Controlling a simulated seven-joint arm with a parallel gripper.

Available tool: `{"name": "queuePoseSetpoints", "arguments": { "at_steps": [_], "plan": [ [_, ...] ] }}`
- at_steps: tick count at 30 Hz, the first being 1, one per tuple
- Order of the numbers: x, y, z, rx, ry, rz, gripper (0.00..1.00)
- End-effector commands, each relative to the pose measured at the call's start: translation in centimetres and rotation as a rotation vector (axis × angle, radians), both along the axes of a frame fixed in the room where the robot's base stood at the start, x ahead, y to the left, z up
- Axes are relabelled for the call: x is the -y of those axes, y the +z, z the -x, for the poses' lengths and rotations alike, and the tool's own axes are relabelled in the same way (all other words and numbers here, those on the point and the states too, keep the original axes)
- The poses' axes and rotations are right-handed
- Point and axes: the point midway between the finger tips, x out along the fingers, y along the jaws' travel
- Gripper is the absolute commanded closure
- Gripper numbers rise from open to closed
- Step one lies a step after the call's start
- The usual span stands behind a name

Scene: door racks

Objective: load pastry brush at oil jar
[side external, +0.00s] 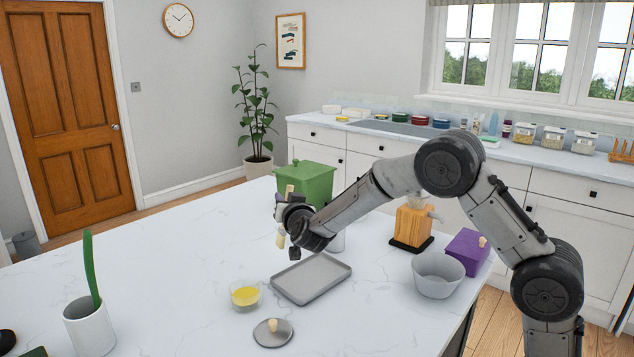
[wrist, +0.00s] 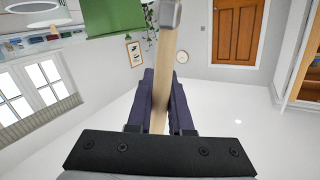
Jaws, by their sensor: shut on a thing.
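My gripper (side external: 284,212) is shut on the pastry brush, whose pale end (side external: 281,239) hangs below the fingers in the side view. In the wrist view the brush (wrist: 164,65) is a pale wooden stick with a grey end, between the dark fingers (wrist: 160,100). The oil jar (side external: 245,295) is a small clear glass with yellow liquid, standing open on the white counter. My gripper is above and behind the jar, apart from it. A round grey lid (side external: 272,337) with a pale knob lies in front of the jar.
A grey tray (side external: 312,278) lies right of the jar. A green box (side external: 318,184) stands behind my gripper. A white cup (side external: 90,330) is at left.

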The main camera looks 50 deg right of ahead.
Motion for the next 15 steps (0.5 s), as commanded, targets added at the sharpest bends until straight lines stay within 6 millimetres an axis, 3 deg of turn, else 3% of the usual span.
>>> {"name": "queuePoseSetpoints", "arguments": {
  "at_steps": [1,6,10,15],
  "plan": [
    [-2.5,-0.2,0.0,0.002,0.025,-0.011,1.0],
    [-8.0,-0.4,0.1,0.007,0.094,-0.048,1.0],
    [-10.4,-0.3,0.1,0.008,0.136,-0.071,1.0],
    [-11.5,-0.6,0.1,0.01,0.153,-0.096,1.0]
  ]
}}
